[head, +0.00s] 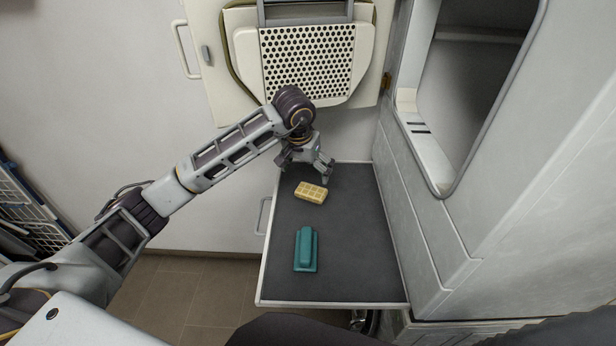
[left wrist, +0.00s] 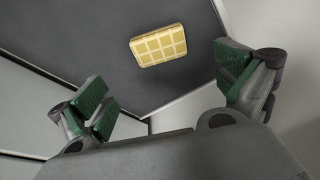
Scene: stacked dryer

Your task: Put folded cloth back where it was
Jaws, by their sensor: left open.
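A small yellow folded cloth (head: 311,192) with a pale grid pattern lies flat on a dark grey shelf surface (head: 345,230). It also shows in the left wrist view (left wrist: 158,45), beyond the fingertips. My left gripper (head: 306,168) is over the far end of the shelf, just behind the cloth. In the left wrist view its green-padded fingers (left wrist: 168,95) are spread wide with nothing between them. The gripper is apart from the cloth. My right gripper is in neither view.
A teal block-like object (head: 306,249) lies on the shelf nearer to me. A white panel with a perforated plate (head: 308,62) stands behind the shelf. A grey machine wall with an open drum hatch (head: 470,90) borders the right. The shelf's near right part is clear.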

